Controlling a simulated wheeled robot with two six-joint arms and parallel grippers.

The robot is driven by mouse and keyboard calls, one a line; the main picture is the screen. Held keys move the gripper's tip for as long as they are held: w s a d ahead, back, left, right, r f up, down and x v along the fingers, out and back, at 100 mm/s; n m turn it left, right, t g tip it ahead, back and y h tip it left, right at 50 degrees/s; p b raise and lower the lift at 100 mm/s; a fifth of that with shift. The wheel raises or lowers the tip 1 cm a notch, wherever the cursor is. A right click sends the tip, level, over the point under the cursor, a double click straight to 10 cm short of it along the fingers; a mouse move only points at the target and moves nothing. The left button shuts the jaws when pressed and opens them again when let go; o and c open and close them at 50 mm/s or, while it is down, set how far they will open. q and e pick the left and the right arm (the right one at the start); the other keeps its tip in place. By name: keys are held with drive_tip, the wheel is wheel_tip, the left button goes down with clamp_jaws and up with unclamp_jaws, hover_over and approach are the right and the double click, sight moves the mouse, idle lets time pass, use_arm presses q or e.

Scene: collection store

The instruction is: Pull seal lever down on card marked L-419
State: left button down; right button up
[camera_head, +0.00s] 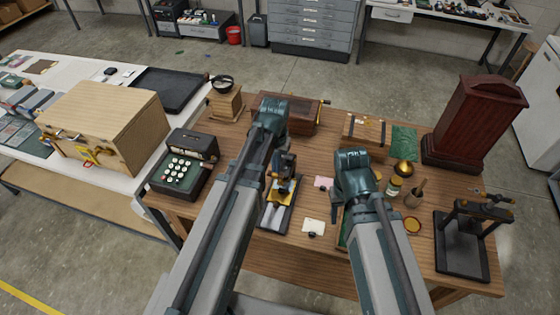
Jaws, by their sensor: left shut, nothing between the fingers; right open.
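A small press-like device with a yellow part and a long dark and silver base (276,217) stands at the middle of the wooden table. I cannot tell its lever clearly behind my gripper. My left gripper (283,172) is shut and empty, just above or against this device; contact cannot be told. A cream card (314,226) lies to the right of the base, and a pink card (323,182) lies farther back. Their markings are too small to read. My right gripper (336,203) is open, right of the cards and partly hidden by its own arm.
A black press (462,246) stands at the table's right, near a dark red wooden case (472,130). A brass ball (403,170), a jar (393,187) and a mortar (413,197) crowd the right side. An old adding machine (182,170) stands left.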

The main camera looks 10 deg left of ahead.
sight(275, 175)
use_arm(q)
drive_tip(key=shift+s+f+b, duration=0.25)
drive_tip(key=shift+f+b, duration=0.3)
drive_tip(key=shift+f, duration=0.2)
drive_tip(key=shift+s+f+b, duration=0.2)
drive_tip(key=shift+f+b, duration=0.4)
drive_tip(key=shift+s+f+b, duration=0.15)
drive_tip(key=shift+f+b, duration=0.45)
drive_tip(key=shift+s+f+b, duration=0.1)
drive_tip(key=shift+f+b, duration=0.85)
drive_tip(key=shift+r, duration=0.2)
